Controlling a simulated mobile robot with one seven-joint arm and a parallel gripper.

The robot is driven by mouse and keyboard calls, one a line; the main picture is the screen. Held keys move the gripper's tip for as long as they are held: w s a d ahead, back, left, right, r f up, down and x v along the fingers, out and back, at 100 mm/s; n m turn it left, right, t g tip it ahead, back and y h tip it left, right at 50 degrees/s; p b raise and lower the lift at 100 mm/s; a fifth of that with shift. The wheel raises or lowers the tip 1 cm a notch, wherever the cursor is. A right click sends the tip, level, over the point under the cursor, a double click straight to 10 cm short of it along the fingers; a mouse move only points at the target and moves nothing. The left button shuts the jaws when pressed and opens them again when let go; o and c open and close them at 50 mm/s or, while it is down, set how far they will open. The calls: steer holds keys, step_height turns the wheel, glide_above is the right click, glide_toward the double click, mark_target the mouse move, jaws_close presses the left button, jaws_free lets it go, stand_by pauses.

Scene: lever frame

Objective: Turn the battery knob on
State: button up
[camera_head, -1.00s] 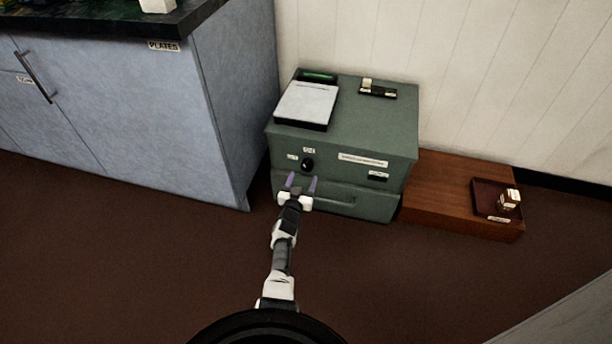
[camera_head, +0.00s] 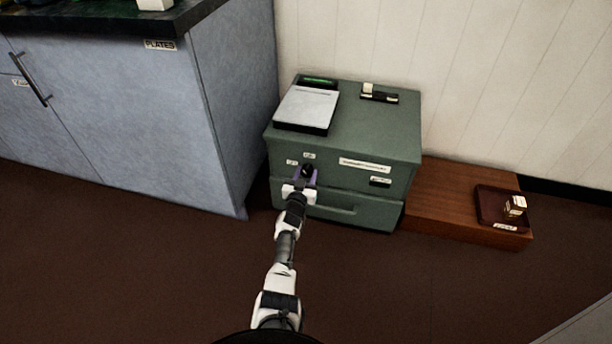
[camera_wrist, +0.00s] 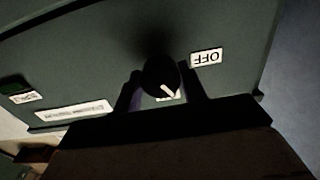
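The black round knob (camera_head: 307,169) is on the front of a green cabinet, and in the wrist view the knob (camera_wrist: 160,76) has a white pointer line slanting down and right. The OFF label (camera_wrist: 206,57) appears upside down to the right of it. Another label (camera_wrist: 168,98) is partly hidden just below the knob, its text unreadable. My gripper (camera_head: 306,178) is at the front panel; in the wrist view my gripper (camera_wrist: 163,88) has one dark finger on each side of the knob. The fingers look open, with small gaps beside it.
The green cabinet (camera_head: 385,140) has a drawer handle (camera_head: 335,209) below and a white-topped device (camera_head: 306,106) on top. A low wooden platform (camera_head: 440,205) with a tray (camera_head: 490,212) stands right. A blue-grey cupboard (camera_head: 150,110) stands left. The floor in front is clear.

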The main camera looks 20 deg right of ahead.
steer(key=c, duration=0.4)
steer(key=m+b, duration=0.1)
steer(key=m, duration=0.1)
steer(key=shift+f+m+b, duration=0.1)
steer(key=shift+m+b, duration=0.2)
steer(key=shift+m, duration=0.1)
steer(key=shift+m+b, duration=0.6)
steer(key=shift+m, duration=0.9)
steer(key=o, duration=1)
steer(key=shift+c, duration=0.2)
steer(key=shift+a, duration=0.1)
